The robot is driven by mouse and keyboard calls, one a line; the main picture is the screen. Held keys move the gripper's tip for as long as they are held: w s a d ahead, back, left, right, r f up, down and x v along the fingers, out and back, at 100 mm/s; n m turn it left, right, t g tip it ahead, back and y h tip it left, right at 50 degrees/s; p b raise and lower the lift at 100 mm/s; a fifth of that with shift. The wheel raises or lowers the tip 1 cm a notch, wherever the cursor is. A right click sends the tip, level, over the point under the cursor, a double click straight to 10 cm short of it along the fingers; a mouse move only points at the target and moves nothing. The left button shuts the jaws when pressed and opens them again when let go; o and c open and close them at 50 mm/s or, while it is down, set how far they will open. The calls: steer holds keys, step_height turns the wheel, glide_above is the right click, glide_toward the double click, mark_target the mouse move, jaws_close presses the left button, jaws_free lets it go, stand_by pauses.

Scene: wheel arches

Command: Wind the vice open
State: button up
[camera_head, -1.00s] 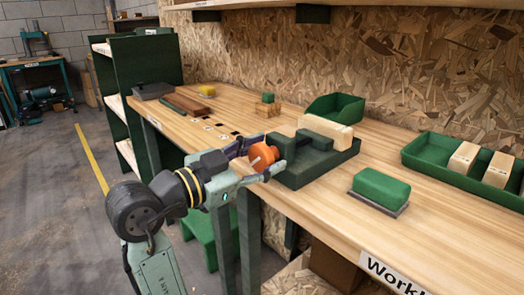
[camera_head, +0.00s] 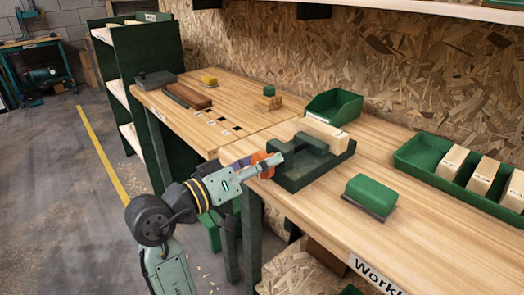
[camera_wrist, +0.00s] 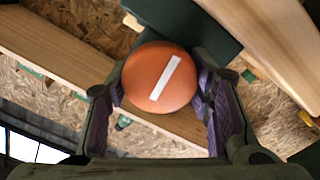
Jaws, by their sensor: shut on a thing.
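The dark green vice (camera_head: 308,165) stands on the workbench near its front edge, with a pale wooden block (camera_head: 323,134) lying at its rear. Its round orange handle (camera_wrist: 160,76) carries a white stripe, tilted up to the right in the wrist view. My gripper (camera_head: 266,163) is at the front of the vice, and its purple-padded fingers are shut on the handle from both sides. In the head view my gripper mostly hides the handle.
A green brush-like block (camera_head: 370,194) lies right of the vice. A green tray (camera_head: 425,155) with pale blocks is farther right, and an open green bin (camera_head: 335,107) stands behind. Bare bench (camera_head: 205,118) lies to the left, with small dark and white squares.

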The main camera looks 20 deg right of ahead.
steer(key=n+p, duration=0.3)
steer(key=p, duration=0.1)
steer(key=n+p, duration=0.2)
steer(key=shift+w+r+n, duration=0.1)
steer(key=shift+r+n, duration=0.15)
steer(key=shift+n, duration=0.05)
steer(key=n+p, duration=0.4)
steer(key=shift+f, duration=0.25)
steer(key=shift+f+n, duration=0.1)
steer(key=shift+n, duration=0.2)
steer(key=o, duration=1.2)
steer(key=shift+a, duration=0.1)
steer(key=v, duration=1.2)
